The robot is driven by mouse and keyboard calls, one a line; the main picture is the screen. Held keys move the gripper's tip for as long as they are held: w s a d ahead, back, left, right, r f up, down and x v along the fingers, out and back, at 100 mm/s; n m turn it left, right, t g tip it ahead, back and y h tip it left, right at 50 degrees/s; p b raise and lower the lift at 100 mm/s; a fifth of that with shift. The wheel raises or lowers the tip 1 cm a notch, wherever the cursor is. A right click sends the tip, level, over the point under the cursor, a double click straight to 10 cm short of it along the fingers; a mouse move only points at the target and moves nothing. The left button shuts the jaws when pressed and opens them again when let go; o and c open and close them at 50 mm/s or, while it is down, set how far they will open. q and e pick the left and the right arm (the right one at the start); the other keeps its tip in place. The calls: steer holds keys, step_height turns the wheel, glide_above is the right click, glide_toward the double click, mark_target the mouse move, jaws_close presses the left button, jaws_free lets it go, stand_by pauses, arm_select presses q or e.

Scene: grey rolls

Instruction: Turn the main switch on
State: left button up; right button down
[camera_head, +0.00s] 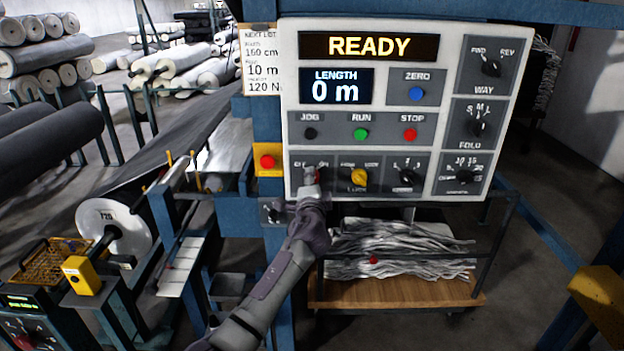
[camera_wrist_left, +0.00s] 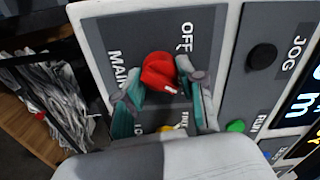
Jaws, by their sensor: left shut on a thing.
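The main switch is a red knob (camera_wrist_left: 160,70) on a dark plate marked OFF and MAIN in the left wrist view. It sits at the lower left of the white control panel (camera_head: 449,80). My left gripper (camera_head: 311,180) reaches up to it from below and covers most of the switch in the head view. In the left wrist view my left gripper (camera_wrist_left: 165,92) has one finger on each side of the red knob and is shut on it. A small white mark shows on the knob. The panel's top display (camera_head: 369,46) reads READY. My right gripper is not in view.
A yellow knob (camera_head: 359,177), a green RUN button (camera_head: 361,134) and a red STOP button (camera_head: 410,135) are close by on the panel. A red button on a yellow box (camera_head: 267,162) is just left. A wooden cart (camera_head: 400,290) with grey strips stands below.

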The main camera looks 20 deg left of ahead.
arm_select(q)
steer(key=shift+a+m+p, duration=0.1)
steer(key=shift+m+p, duration=0.25)
steer(key=shift+m, duration=0.65)
steer(key=o, duration=1.2)
steer(key=shift+w, duration=0.1)
steer(key=shift+c, duration=0.2)
steer(key=v, duration=1.2)
